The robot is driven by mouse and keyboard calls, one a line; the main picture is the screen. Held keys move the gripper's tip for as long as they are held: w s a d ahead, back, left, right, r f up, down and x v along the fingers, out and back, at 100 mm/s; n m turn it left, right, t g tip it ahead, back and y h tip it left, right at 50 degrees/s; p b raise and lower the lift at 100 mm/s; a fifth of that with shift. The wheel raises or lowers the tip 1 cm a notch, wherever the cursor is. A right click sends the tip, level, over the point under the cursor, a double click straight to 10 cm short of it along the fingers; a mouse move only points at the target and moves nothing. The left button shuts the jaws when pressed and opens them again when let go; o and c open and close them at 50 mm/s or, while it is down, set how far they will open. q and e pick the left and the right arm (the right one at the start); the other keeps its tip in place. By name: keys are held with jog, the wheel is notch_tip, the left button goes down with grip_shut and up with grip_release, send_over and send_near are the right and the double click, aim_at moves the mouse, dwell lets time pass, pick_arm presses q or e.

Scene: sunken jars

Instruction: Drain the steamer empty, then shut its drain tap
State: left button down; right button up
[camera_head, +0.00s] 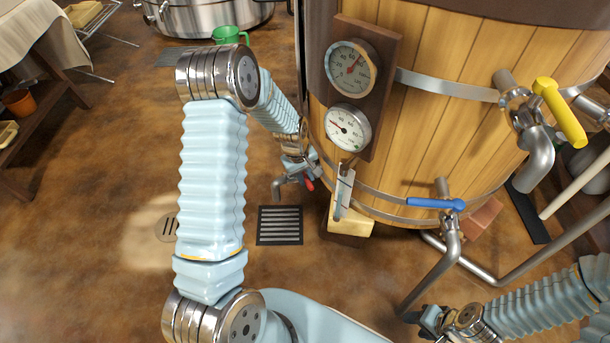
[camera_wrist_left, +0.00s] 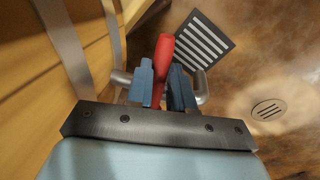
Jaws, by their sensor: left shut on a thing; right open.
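The steamer (camera_head: 450,120) is a large wooden vat with metal hoops. A metal drain tap (camera_head: 279,187) with a red handle (camera_head: 309,185) sits low on its left side. My left gripper (camera_head: 297,158) is at this tap. In the left wrist view the red handle (camera_wrist_left: 164,60) lies between the blue fingers of my left gripper (camera_wrist_left: 161,88), which are shut on it. The tap's pipe shows partly behind the fingers. No stream of water can be made out. The water level inside is hidden. My right gripper (camera_head: 428,318) is open, low at the right, apart from the steamer.
Two dial gauges (camera_head: 351,67) (camera_head: 348,127) are on the steamer. A blue-handled valve (camera_head: 436,203) and a yellow-handled valve (camera_head: 560,112) with pipes are at its right. A slotted floor grate (camera_head: 280,225) lies near the tap. A round floor drain (camera_head: 168,228) lies further left.

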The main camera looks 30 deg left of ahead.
pick_arm(q)
jog(key=shift+s+a, duration=0.1)
dwell(0.4)
jog(key=shift+s+a+m+g+h+b, duration=0.15)
jog(key=shift+s+a+m+g+b, duration=0.2)
jog(key=shift+a+m, duration=1.8)
jog(key=shift+s+a+m+g+h+b, duration=0.1)
jog(key=shift+a+m+g+b, duration=0.45)
jog(key=shift+m, duration=2.85)
jog(key=shift+s+a+m+g+h+b, duration=0.2)
jog(key=shift+a+m+g, duration=0.3)
jog(key=shift+a+m, duration=1.85)
jog(key=shift+d+m, duration=0.4)
jog(key=shift+m, duration=0.2)
jog(key=c, duration=1)
grip_release()
jog(key=shift+r, duration=0.1)
